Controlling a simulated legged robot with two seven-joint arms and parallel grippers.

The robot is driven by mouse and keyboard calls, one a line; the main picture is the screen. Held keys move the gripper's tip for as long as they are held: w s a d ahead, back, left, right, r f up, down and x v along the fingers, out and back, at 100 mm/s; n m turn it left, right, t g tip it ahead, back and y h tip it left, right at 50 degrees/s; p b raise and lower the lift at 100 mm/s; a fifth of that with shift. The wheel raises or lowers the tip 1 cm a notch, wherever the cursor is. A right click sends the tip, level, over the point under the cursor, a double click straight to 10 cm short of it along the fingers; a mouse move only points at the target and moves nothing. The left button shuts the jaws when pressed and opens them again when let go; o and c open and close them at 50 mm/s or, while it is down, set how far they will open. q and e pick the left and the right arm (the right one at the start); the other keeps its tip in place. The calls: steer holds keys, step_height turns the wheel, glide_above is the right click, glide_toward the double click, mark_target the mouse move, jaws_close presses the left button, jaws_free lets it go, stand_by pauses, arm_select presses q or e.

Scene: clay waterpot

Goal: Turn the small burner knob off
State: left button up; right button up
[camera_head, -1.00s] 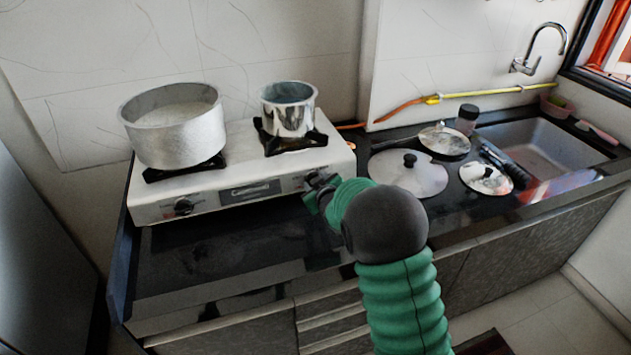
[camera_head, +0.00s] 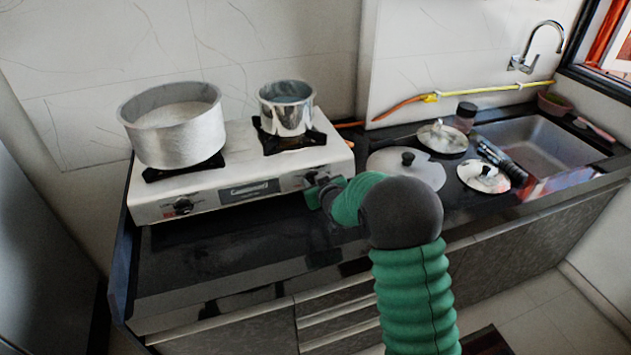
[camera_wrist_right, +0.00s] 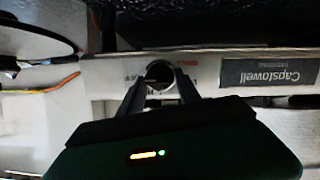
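The small burner knob (camera_wrist_right: 160,74) is on the stove's front panel, below the small pot. In the right wrist view it shows as a dark round shape with a light rim. My right gripper (camera_wrist_right: 161,84) has its two dark fingers apart, one on each side of the knob. I cannot tell whether they touch it. In the head view the right gripper (camera_head: 316,192) is at the right end of the panel and mostly hides the knob. The white stove (camera_head: 210,190) carries the small pot (camera_head: 287,112) on its right burner. My left gripper is not in view.
A large pot (camera_head: 172,125) stands on the left burner, above the left knob (camera_head: 183,206). Several lids, one of them large (camera_head: 407,168), lie on the counter to the right, near the sink (camera_head: 535,145). The dark counter (camera_head: 210,262) in front of the stove is clear.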

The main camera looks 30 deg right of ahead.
steer(key=o, duration=0.4)
steer(key=shift+f, duration=0.35)
steer(key=shift+r, duration=0.15)
steer(key=shift+r, duration=0.1)
steer(key=p+v, duration=0.1)
steer(key=v, duration=1.5)
steer(key=shift+s, duration=0.35)
